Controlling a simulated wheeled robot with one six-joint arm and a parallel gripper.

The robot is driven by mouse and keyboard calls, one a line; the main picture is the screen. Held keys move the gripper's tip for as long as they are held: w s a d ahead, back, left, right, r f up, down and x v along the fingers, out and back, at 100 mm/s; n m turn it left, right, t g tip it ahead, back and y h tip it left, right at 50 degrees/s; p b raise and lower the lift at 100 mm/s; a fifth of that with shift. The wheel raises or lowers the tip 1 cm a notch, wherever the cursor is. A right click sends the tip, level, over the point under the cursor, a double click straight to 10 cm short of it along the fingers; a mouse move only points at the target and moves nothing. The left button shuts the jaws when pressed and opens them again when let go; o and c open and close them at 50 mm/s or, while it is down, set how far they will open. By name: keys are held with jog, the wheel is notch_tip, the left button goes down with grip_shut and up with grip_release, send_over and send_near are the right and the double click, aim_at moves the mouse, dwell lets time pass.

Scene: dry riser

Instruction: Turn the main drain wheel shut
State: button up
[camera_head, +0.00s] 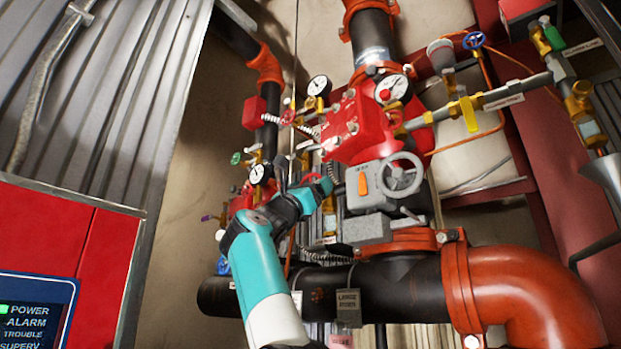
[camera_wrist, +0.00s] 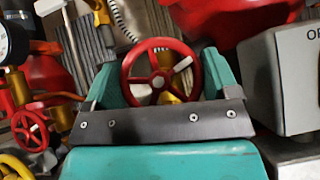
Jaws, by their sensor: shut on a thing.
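My gripper (camera_wrist: 162,80) is shut on a red spoked handwheel (camera_wrist: 159,80). In the wrist view its two teal fingers stand at the left and right of the wheel's rim. The wheel faces the camera, with a white spot on its upper right and brass behind it. In the head view my teal and white arm reaches up from the bottom, and my gripper (camera_head: 313,190) is among the pipework left of the grey valve box. The wheel is mostly hidden there. I see no readable label that names it the main drain.
A second red wheel (camera_wrist: 30,130) is close at the left, with a yellow wheel below it. The grey valve box (camera_head: 372,185) with a grey handwheel (camera_head: 400,174) is close at the right. A thick black pipe (camera_head: 400,290) runs below. Gauges and brass fittings crowd above.

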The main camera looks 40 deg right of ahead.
jog(key=shift+m+g+p, duration=0.6)
jog(key=shift+m+g, duration=0.7)
jog(key=shift+g, duration=0.1)
jog(key=o, duration=0.8)
jog(key=b+v, duration=0.7)
jog(key=v, duration=0.5)
jog(key=shift+b, duration=0.3)
jog(key=shift+a+r, duration=0.1)
